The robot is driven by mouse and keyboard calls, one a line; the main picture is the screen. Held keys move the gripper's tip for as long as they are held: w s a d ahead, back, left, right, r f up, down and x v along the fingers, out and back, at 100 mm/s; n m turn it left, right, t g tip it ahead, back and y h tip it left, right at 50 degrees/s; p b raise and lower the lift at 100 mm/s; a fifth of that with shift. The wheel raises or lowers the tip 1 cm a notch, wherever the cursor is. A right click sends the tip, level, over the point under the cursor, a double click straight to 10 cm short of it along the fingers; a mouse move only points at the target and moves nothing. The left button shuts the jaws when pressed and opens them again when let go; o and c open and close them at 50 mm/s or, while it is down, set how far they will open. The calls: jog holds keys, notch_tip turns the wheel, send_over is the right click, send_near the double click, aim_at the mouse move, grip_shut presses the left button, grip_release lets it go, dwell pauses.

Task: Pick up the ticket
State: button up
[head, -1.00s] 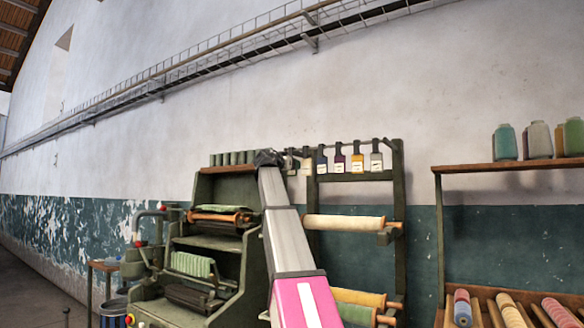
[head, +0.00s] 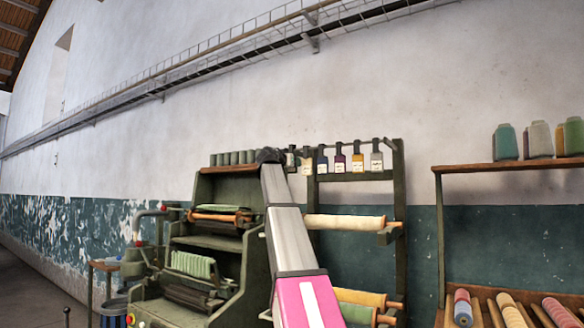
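Several tickets or tags hang in a row from the top bar of a green rack, with dark tops, coloured middles and pale labels. A yellow-brown one (head: 357,160), a dark red one (head: 340,160), a blue one (head: 322,161) and a grey one at the right end (head: 377,159) show clearly. I cannot tell which one the task means. My pink and grey arm rises from the bottom centre to a dark end (head: 270,156), just left of the leftmost tags. My gripper's fingers cannot be made out there, nor anything held.
The green rack (head: 399,190) also bears rolls of cloth, including a cream roll (head: 344,222). A green machine (head: 257,262) stands behind and left of my arm. A shelf (head: 510,166) with spools stands at right.

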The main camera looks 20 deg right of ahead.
jog(key=v, duration=1.8)
jog(key=w+a+f+n+t+y, duration=0.2)
jog(key=w+f+y, duration=0.1)
jog(key=f, duration=0.5)
jog(key=w+a+f+n+t+y, duration=0.2)
jog(key=w+f+n+y, duration=0.1)
jog(key=f, duration=0.6)
jog(key=w+a+f+n+t+y, duration=0.2)
jog(key=w+f+y, duration=0.15)
jog(key=f, duration=0.45)
notch_tip(320, 180, down, 21)
jog(key=s+a+n+t+y, duration=0.1)
jog(key=a+n+y, duration=0.2)
jog(key=y, duration=0.1)
jog(key=shift+s+r+y, duration=0.2)
jog(key=shift+s+y, duration=0.15)
